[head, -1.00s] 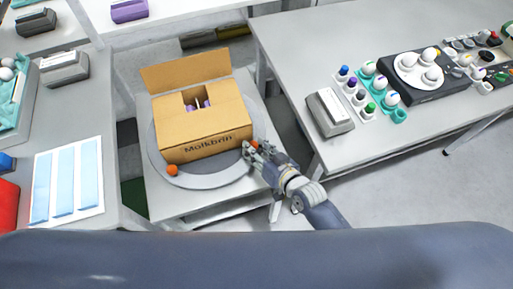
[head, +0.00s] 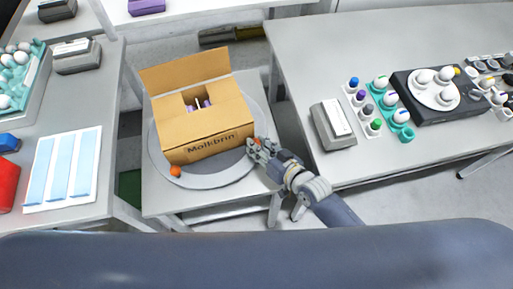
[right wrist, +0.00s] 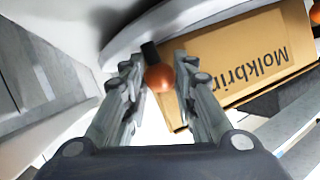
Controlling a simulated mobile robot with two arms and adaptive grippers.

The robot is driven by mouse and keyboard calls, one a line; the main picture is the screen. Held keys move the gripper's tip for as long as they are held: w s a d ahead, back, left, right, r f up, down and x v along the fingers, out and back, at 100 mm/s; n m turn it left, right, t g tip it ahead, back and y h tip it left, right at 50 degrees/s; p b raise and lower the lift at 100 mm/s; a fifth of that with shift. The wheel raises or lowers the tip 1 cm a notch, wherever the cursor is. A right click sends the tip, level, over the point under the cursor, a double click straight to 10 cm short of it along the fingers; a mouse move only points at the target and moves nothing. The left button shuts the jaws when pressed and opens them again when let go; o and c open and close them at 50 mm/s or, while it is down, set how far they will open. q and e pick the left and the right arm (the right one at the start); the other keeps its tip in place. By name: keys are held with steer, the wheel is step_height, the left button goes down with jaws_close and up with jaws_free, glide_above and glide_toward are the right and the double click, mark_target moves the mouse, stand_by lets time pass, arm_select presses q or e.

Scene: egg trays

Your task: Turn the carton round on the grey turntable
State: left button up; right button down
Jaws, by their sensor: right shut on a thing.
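The open brown carton (head: 205,137), lettered "Molkbrin" on its front, stands upright on the round grey turntable (head: 215,179). Its back flap is raised, and something purple and white shows inside. An orange knob (head: 175,170) is at the turntable's front left rim. My right gripper (head: 259,148) is at the right rim, beside the carton's front right corner. In the right wrist view its fingers (right wrist: 159,82) are shut on another orange knob (right wrist: 159,78) with a dark stem. The carton (right wrist: 240,62) is just beyond, apart from the fingers. My left gripper is not in view.
The left table (head: 110,110) holds a blue-striped sheet (head: 63,168) and a teal egg tray (head: 22,75). A floor gap separates the stands.

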steer(key=shift+w+d, duration=0.15)
steer(key=shift+w, duration=0.25)
steer(key=shift+w+n+y+b, duration=0.2)
steer(key=shift+n+y+b, duration=0.1)
steer(key=shift+b, duration=0.25)
steer(key=shift+w+d+r+n+g+y+b, duration=0.1)
steer(key=shift+w+d+n+g+y+b, duration=0.2)
steer(key=shift+w+g+b, duration=0.25)
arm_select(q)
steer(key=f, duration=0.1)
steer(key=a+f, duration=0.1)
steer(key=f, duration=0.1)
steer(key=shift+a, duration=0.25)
arm_select(e)
steer(key=shift+s, duration=0.15)
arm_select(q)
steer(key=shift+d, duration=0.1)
